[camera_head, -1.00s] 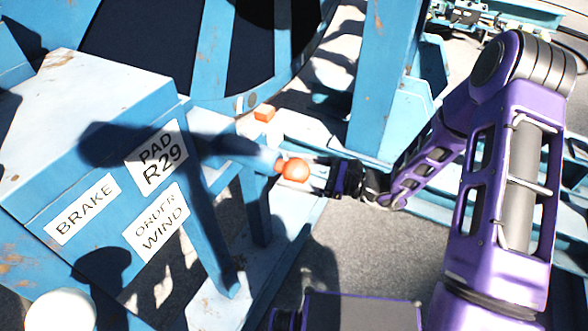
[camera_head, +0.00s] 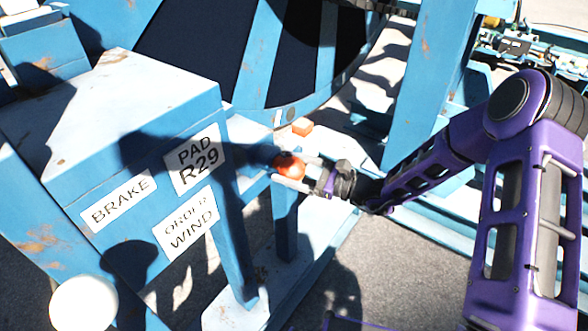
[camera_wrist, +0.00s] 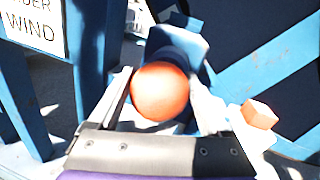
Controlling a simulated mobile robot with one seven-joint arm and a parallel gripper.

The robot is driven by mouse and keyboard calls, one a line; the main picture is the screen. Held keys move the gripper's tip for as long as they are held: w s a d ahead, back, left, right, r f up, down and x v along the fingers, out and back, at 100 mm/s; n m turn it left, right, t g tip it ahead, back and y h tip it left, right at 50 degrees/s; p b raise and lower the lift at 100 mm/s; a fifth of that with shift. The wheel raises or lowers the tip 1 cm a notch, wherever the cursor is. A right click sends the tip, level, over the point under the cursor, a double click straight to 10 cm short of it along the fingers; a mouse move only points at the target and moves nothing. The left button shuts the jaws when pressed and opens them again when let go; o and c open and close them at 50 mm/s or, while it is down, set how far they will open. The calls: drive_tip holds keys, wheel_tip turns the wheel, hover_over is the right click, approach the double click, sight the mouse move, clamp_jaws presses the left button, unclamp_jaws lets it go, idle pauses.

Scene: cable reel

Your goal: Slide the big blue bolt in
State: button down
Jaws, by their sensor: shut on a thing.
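The big blue bolt ends in an orange ball knob (camera_head: 289,165), left of my arm's end in the head view. My gripper (camera_head: 290,174) is shut on this knob, one finger on each side. In the wrist view the orange knob (camera_wrist: 160,92) sits between the two fingers. The blue shaft (camera_wrist: 178,48) shows just beyond it and runs away from me toward the blue framework. In the head view the shaft is mostly lost in shadow, and how deep it sits in its hole cannot be told.
A small orange block (camera_head: 302,127) is on the frame just behind the knob. A blue box with BRAKE, PAD R29 and ORDER WIND labels (camera_head: 195,160) stands at left. The big reel (camera_head: 255,55) is behind. A white round knob (camera_head: 84,303) is at lower left.

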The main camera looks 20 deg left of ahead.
unclamp_jaws()
drive_tip(key=shift+w+a, duration=0.1)
drive_tip(key=shift+a, duration=0.15)
drive_tip(key=shift+d, duration=0.15)
drive_tip(key=s+d, duration=0.2)
drive_tip(key=d, duration=1.5)
drive_tip(key=shift+s, duration=0.25)
